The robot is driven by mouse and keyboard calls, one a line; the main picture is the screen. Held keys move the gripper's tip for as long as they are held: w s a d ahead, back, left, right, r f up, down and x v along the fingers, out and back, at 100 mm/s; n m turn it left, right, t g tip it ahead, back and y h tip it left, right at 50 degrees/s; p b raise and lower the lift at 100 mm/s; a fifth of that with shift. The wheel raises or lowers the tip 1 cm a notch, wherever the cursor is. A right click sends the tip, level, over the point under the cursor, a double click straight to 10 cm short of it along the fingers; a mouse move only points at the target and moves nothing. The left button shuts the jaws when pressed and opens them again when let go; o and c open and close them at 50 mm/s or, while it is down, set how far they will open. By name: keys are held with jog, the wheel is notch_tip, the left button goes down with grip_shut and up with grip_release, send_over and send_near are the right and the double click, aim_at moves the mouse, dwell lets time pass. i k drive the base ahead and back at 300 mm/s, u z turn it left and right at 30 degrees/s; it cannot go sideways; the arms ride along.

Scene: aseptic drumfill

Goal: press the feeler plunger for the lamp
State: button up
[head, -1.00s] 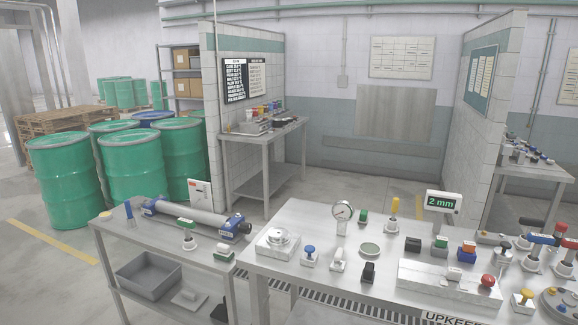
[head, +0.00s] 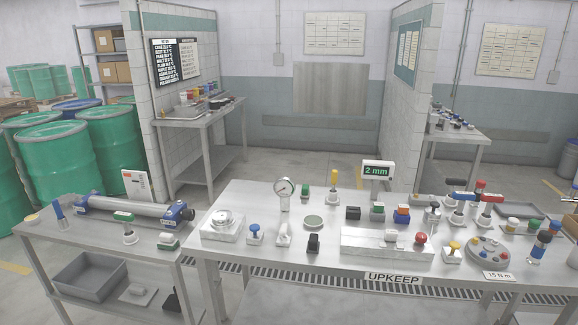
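The feeler plunger is not labelled, and I cannot tell which control it is. Candidates on the steel bench (head: 300,265) are a blue-topped knob (head: 254,232) at the left, a yellow-topped knob (head: 453,253) at the front right, and a red knob (head: 421,239) at the right end of a pale block (head: 370,247). A display (head: 377,171) behind them reads "2 mm" in green. No lamp can be told for certain. My gripper is not in view.
A dial gauge (head: 284,188), a yellow-handled tool (head: 333,181) and coloured blocks (head: 402,214) crowd the bench. A lower table (head: 70,240) at the left holds a grey cylinder (head: 135,207). An "UPKEEP" sign (head: 393,278) marks the bench front. Green drums (head: 65,165) stand back left.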

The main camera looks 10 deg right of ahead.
aim_at(454, 244)
jog(key=z, duration=4.1)
jog(key=i, duration=0.1)
jog(key=u, duration=2.75)
